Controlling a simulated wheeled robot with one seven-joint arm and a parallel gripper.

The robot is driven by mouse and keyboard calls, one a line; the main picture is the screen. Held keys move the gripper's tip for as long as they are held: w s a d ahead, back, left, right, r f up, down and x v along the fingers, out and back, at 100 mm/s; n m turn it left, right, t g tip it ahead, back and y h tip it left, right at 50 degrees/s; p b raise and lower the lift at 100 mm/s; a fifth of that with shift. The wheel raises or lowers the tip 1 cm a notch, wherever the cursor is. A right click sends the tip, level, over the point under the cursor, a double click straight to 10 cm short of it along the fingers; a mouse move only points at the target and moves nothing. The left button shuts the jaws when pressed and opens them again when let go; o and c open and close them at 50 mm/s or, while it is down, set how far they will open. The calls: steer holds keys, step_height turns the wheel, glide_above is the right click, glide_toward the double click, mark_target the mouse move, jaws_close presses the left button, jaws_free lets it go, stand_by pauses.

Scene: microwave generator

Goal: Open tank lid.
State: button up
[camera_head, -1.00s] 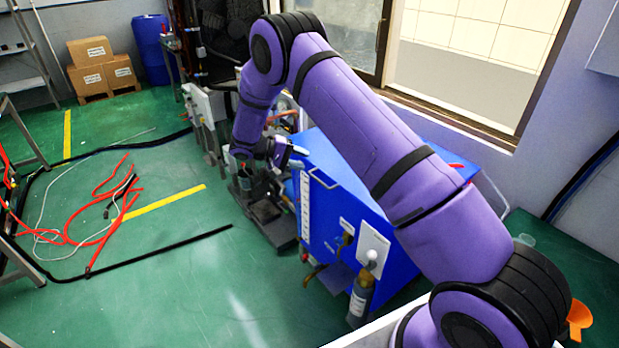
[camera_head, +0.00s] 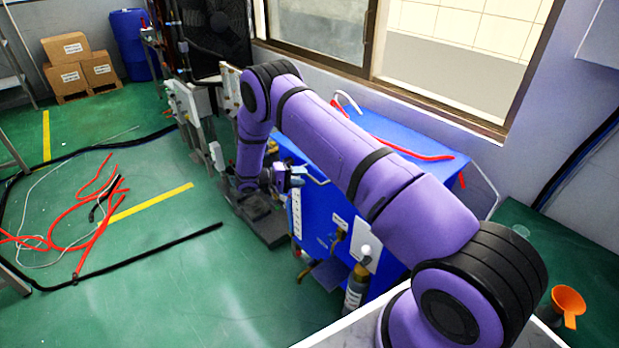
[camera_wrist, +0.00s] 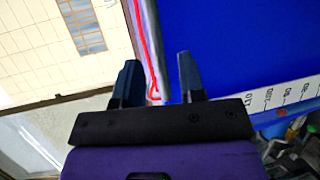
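The blue tank (camera_head: 322,205) stands in the middle of the head view, partly hidden behind my purple arm. Its flat blue top (camera_head: 405,137) shows beyond the arm; I cannot tell where a lid begins. A small metal handle (camera_head: 318,181) sits at its near upper edge. My gripper (camera_head: 297,176) is close to that corner, small and partly hidden. In the wrist view my gripper (camera_wrist: 158,75) is open, with two dark fingers apart and nothing held. A blue tank face (camera_wrist: 245,50) with a white number scale (camera_wrist: 290,92) lies to the right of the fingers.
A red hose (camera_head: 410,151) lies across the tank top. A grey bottle (camera_head: 355,290) stands by the tank's front. Red hoses (camera_head: 75,215) and a black cable lie on the green floor at left. An orange funnel (camera_head: 568,302) stands at right.

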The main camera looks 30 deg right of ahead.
mark_target(310, 176)
steer(key=shift+x, duration=1.8)
steer(key=shift+c, duration=0.5)
jaws_close()
